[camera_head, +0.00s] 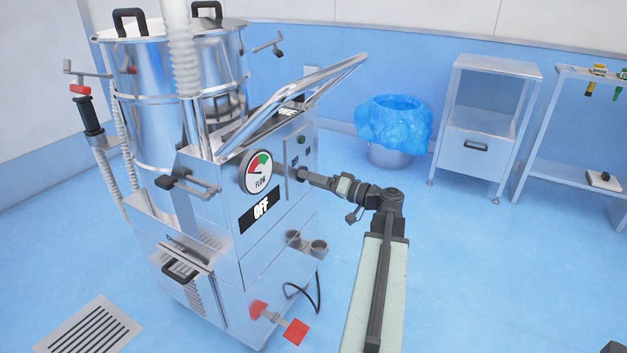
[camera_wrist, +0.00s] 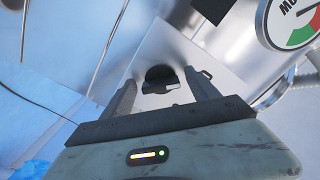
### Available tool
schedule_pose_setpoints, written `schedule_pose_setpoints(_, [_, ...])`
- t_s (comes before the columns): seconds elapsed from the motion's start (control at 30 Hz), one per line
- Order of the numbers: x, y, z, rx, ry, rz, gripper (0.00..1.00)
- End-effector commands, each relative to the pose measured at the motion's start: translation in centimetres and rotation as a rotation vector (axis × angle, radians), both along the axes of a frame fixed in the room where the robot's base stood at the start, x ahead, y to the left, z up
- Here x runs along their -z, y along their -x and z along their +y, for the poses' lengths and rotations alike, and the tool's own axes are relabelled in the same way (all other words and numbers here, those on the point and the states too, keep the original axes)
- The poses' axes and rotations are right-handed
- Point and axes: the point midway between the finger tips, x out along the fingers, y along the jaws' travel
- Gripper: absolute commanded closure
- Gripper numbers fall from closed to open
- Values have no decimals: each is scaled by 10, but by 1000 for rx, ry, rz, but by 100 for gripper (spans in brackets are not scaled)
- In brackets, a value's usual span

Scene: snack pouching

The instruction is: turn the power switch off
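The power switch is a round black knob (camera_wrist: 158,73) on a pale plate, seen in the wrist view ahead of my fingers. My gripper (camera_wrist: 160,79) is open, with one finger to each side of the knob; I cannot tell whether either finger touches it. In the head view my gripper (camera_head: 305,175) reaches the right side panel of the steel machine (camera_head: 275,235) and hides most of the knob there. The machine's black display (camera_head: 260,209) reads OFF.
A round flow gauge (camera_head: 258,172) sits above the display. A slanted steel handle (camera_head: 290,105) rises over the panel. Red pedals (camera_head: 295,331) and a black cable are low on the machine. A blue-lined bin (camera_head: 393,124) and a steel cabinet (camera_head: 482,125) stand behind.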

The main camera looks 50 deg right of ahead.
Motion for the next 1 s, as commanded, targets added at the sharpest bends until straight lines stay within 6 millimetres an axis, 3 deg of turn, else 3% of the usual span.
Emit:
schedule_pose_setpoints(0.33, [-1, 4, -2, 6, -2, -1, 27])
schedule_pose_setpoints(0.7, [0, 67, -18, 5, -1, -1, 27])
schedule_pose_setpoints(1.0, [0, 77, -20, 3, -1, -1, 27])
